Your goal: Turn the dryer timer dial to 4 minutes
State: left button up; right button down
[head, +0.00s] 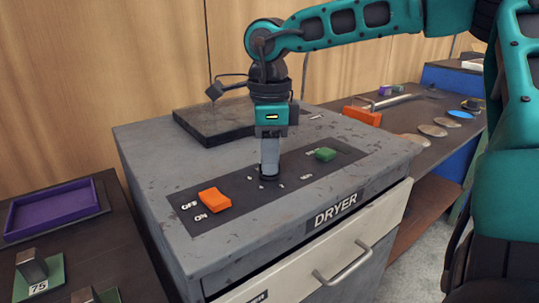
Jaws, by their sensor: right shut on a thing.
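The dryer (290,226) is a worn grey cabinet with a dark control panel (243,205) on its top. The timer dial (268,178) is a small dark knob in the middle of the panel, with small marks around it that are too small to read. My right gripper (269,172) points straight down and is shut on the dial, hiding most of it. The dial's pointer cannot be made out. My left gripper is not in view.
An orange switch (214,200) marked OFF and ON sits left of the dial, and a green button (325,154) to its right. A dark raised plate (212,122) lies behind. A purple tray (53,209) stands on the left table. The dryer's front drawer has a handle (343,265).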

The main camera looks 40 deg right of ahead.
jog(key=n, duration=0.3)
jog(key=shift+n, duration=1.3)
jog(key=n, duration=0.3)
jog(key=shift+p, duration=0.4)
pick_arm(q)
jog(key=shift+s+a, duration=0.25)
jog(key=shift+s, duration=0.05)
pick_arm(e)
jog(key=shift+n, duration=1.8)
jog(key=c, duration=1.1)
grip_release()
